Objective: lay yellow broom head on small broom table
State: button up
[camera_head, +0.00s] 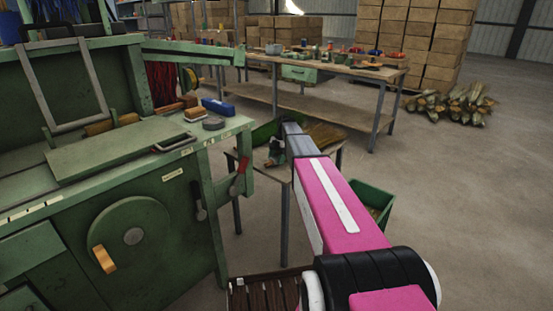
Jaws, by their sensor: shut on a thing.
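The small broom table (338,152) stands in the middle, beyond the green machine, with thin dark legs. My pink arm reaches forward over it and covers much of its top. My gripper (277,153) is at the arm's far end, small and partly hidden, low over the tabletop. It is shut on the yellow broom head (325,134), whose straw shows just right of the arm's grey end. The grip itself is hidden. I cannot tell whether the straw touches the tabletop.
A green machine (150,215) with a round wheel and levers fills the left. A green bin (372,200) stands on the floor right of the small table. A long workbench (340,75) with small items stands behind.

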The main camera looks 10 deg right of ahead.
jog(key=o, duration=1.1)
jog(key=v, duration=1.2)
jog(key=shift+s+a+r, duration=0.1)
